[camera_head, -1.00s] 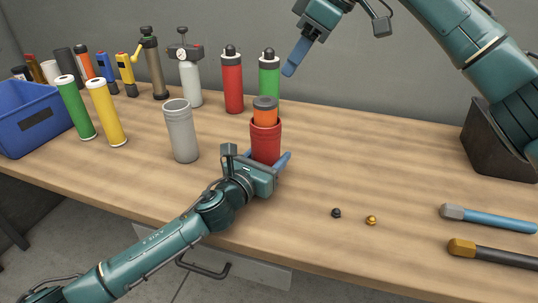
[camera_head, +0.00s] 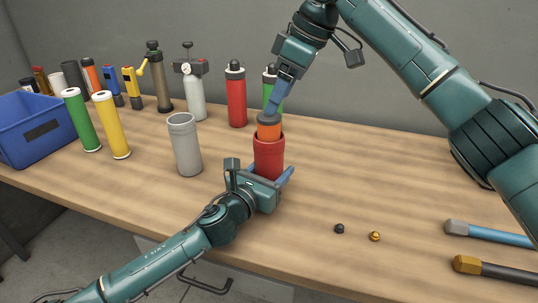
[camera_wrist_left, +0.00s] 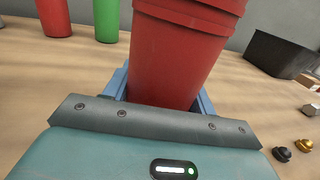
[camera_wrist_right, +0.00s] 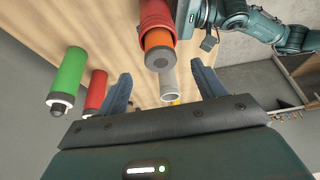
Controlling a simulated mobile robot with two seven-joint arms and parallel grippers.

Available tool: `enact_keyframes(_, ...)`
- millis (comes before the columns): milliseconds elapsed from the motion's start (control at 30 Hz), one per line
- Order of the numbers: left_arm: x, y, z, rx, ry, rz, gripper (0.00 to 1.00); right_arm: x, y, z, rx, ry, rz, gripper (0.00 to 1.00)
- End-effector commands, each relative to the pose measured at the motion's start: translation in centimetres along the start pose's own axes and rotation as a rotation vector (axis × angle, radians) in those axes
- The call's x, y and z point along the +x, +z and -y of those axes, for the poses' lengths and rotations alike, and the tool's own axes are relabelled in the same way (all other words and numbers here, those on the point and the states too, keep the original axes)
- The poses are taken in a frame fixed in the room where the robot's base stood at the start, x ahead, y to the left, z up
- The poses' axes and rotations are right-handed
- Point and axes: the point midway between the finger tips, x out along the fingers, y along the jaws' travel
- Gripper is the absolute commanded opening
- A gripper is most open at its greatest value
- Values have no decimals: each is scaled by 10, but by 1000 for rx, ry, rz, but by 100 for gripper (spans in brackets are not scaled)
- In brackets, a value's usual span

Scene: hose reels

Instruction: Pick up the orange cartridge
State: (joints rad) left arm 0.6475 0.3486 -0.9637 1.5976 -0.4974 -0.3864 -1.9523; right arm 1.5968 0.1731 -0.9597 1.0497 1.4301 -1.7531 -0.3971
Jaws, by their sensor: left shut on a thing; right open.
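The orange cartridge (camera_head: 269,132) with a dark grey cap stands upright inside a red cup-shaped housing (camera_head: 268,160), its top sticking out above the rim. My left gripper (camera_head: 273,176) is shut around the housing low down; the left wrist view shows the red wall (camera_wrist_left: 180,55) between the blue fingers. My right gripper (camera_head: 274,106) is open, reaching down from above, its fingertips by the cap. In the right wrist view the cartridge (camera_wrist_right: 158,39) lies ahead, roughly centred between the spread fingers (camera_wrist_right: 160,72); I cannot tell whether they overlap the cap.
An empty grey cup (camera_head: 186,150) stands left of the housing. Green and yellow cylinders (camera_head: 112,125) stand by a blue bin (camera_head: 36,128). Red (camera_head: 236,98) and green bottles stand behind. Two small knobs (camera_head: 357,232) and two tools (camera_head: 490,234) lie at right.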

Motion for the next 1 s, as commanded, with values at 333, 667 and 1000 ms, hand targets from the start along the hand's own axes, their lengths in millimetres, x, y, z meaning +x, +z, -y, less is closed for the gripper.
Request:
enact_keyframes(333, 0, -1, 0, 0, 0, -1, 28, 35, 1, 0, 0, 0, 1, 69)
enact_keyframes(667, 0, 0, 0, 0, 0, -1, 28, 68, 1, 0, 0, 0, -2, 69)
enact_keyframes(1000, 0, -1, 0, -1, 0, -1, 28, 68, 1, 0, 0, 1, -2, 56)
